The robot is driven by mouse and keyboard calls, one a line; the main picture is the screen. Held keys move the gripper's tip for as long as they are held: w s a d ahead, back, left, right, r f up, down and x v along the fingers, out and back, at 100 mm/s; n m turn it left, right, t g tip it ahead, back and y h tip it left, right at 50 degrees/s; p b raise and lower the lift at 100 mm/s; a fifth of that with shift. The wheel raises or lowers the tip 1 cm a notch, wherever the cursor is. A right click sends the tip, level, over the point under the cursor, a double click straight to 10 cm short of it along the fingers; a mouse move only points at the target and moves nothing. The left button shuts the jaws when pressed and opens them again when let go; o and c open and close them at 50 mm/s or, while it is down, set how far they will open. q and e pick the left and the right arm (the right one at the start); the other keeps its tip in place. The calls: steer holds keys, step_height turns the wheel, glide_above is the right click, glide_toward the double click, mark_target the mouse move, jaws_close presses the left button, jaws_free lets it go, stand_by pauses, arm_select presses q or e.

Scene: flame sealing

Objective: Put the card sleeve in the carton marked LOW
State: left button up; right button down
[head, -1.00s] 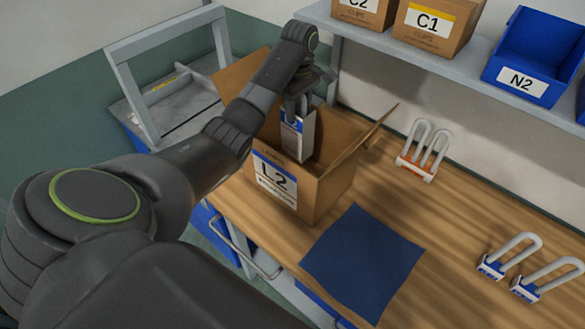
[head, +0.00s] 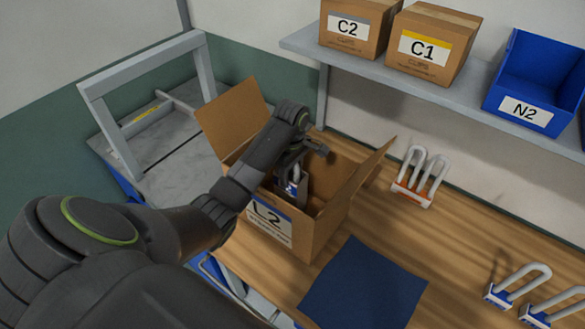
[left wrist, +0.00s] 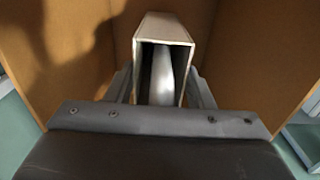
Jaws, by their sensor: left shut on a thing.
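My left gripper (head: 293,174) is shut on the card sleeve (head: 291,188), a pale sleeve with a blue mark, and holds it down inside the open carton labelled L2 (head: 325,228). In the left wrist view the sleeve (left wrist: 165,27) is an open-ended pale box between the fingers, with a smooth grey shape inside. Brown carton walls (left wrist: 250,55) stand around it there. Whether the sleeve touches the carton floor is hidden. I cannot read the word LOW on the carton. My right gripper is not in view.
The carton's flaps stand open. A blue mat (head: 362,285) lies in front of it. A red-based double-loop piece (head: 420,178) and two blue-based looped pieces (head: 520,282) lie to the right. The shelf (head: 400,75) above holds cartons C2, C1 and the blue bin N2 (head: 535,75).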

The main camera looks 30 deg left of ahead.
arm_select(q)
steer(key=shift+a, duration=0.1)
steer(key=shift+s+d, duration=0.3)
steer(key=shift+d, duration=0.05)
steer(key=shift+w+f, duration=0.1)
steer(key=shift+f, duration=0.3)
steer(key=shift+a, duration=0.15)
steer(key=o, duration=0.9)
steer(key=shift+w+f, duration=0.1)
steer(key=shift+o, duration=1.6)
steer(key=shift+r, duration=0.2)
